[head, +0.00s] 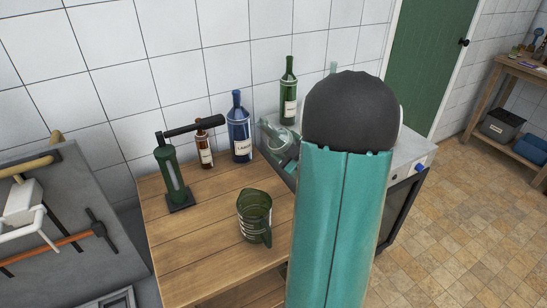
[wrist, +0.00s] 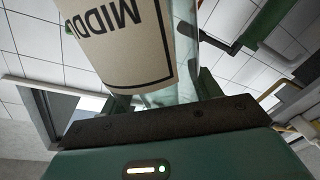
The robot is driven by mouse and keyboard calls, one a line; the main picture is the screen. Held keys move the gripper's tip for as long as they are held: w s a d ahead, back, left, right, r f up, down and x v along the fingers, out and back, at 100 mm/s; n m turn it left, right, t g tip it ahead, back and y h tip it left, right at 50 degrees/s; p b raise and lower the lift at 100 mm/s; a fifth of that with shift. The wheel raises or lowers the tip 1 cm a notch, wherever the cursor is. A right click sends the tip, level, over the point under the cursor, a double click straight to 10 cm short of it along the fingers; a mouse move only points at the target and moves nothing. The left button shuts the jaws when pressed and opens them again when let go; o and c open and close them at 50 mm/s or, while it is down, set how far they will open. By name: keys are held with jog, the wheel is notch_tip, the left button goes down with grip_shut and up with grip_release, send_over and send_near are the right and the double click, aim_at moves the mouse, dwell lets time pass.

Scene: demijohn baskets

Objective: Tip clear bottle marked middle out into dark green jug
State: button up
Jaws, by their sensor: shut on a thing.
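The dark green jug (head: 254,214) stands upright on the wooden table, with its open mouth up, a pale label on its side and a handle at the lower right. In the wrist view a clear bottle (wrist: 184,60) with a cream label reading "MIDD…" upside down is between the fingers of my gripper (wrist: 162,97). My gripper is shut on this bottle. The rest of the bottle runs out of the wrist view. In the head view my teal arm hides the gripper, and I cannot tell the bottle's position over the table or its contents.
A green stand with a black lever (head: 172,172), a brown bottle (head: 204,148) and a blue bottle (head: 239,132) stand behind the jug. A green bottle (head: 288,95) and pale glassware (head: 279,146) are farther back. The table's left front (head: 190,255) is clear.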

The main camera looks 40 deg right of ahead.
jog(key=shift+d, duration=0.1)
dwell(0.4)
jog(key=shift+d+f+n, duration=0.3)
jog(key=shift+d+n, duration=0.15)
jog(key=shift+n, duration=0.15)
jog(key=shift+s+d+f, duration=0.1)
jog(key=shift+d+f+n, duration=0.35)
jog(key=shift+n, duration=0.25)
jog(key=shift+s+d+f+n, duration=0.1)
jog(key=shift+d+f+n, duration=0.4)
jog(key=shift+n, duration=0.1)
jog(key=shift+f, duration=0.1)
dwell(0.4)
